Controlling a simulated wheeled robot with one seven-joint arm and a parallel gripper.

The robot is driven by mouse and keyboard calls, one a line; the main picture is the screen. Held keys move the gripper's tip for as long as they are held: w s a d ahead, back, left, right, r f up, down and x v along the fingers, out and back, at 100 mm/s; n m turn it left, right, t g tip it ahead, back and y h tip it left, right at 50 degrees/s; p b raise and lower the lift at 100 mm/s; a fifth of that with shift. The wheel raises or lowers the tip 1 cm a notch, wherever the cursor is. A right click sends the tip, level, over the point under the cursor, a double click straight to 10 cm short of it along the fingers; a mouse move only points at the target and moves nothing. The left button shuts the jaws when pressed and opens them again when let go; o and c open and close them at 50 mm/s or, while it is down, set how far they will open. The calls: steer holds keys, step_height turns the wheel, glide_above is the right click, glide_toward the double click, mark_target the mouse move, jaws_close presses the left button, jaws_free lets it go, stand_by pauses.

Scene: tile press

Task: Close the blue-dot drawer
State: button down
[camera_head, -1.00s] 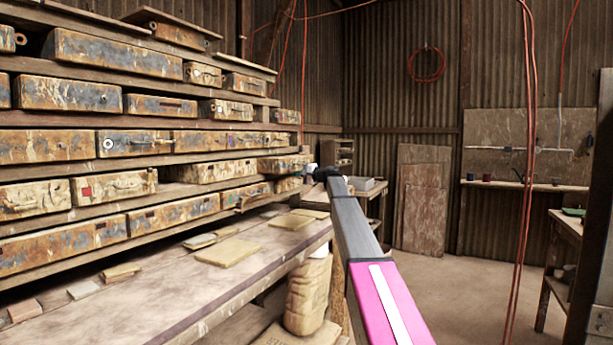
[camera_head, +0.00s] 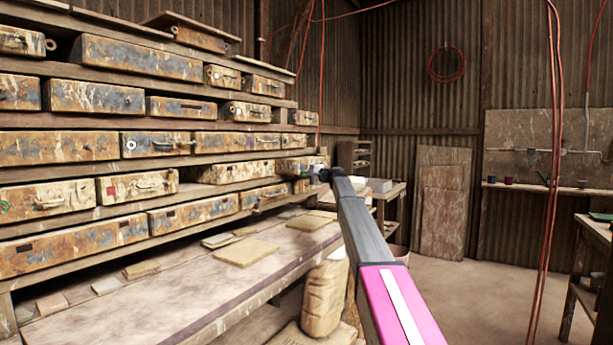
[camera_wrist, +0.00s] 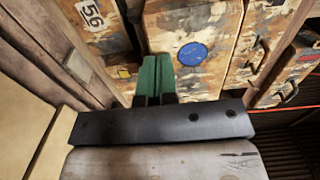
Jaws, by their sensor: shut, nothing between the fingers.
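The blue-dot drawer shows in the wrist view as a rusty, paint-worn front (camera_wrist: 215,78) with a round blue dot (camera_wrist: 193,54). My gripper (camera_wrist: 155,60) has green fingers held together with nothing between them. They overlap the drawer front beside the dot; I cannot tell whether they touch it. In the head view my gripper (camera_head: 309,172) is at the right end of the drawer rack, in front of a worn drawer (camera_head: 295,164). The dot cannot be made out there, and how far the drawer stands out is unclear.
Neighbouring drawers, one marked 56 (camera_wrist: 90,14), flank the blue-dot drawer closely. Below the rack a wooden bench (camera_head: 190,290) carries loose tiles (camera_head: 246,252). A sack (camera_head: 325,297) stands beneath it. Red cables (camera_head: 552,170) hang at the right, with open floor behind.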

mark_target(289, 172)
steer(key=x, duration=0.9)
steer(key=shift+w+a+r, duration=0.15)
steer(key=shift+w+a, duration=0.1)
steer(key=shift+w, duration=0.05)
steer(key=shift+s, duration=0.1)
